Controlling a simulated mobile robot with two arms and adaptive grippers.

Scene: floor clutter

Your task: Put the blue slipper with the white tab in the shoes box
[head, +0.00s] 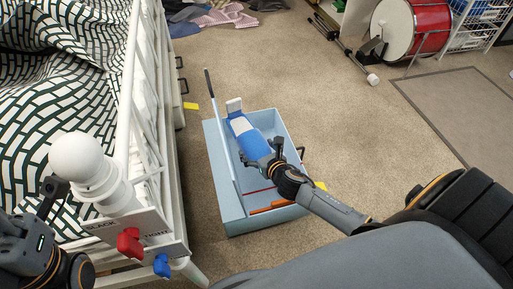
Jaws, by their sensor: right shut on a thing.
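The blue slipper (252,143) has a pale band across it and a white tab (234,106) at its far end. My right gripper (270,157) is shut on its near end. The slipper is over or inside a light blue open box (216,178) on the floor; I cannot tell whether it touches the bottom. I see no label marking this as the shoes box. My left gripper (48,197) is at the left edge by the white bed post, partly out of frame, and its jaws are unclear.
A long stick with a dark handle (209,84) leans in the box, near an orange-handled thing (271,207). The white bed rail (130,90) stands close on the left. Carpet right of the box is clear; a red drum (432,25) stands at the back.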

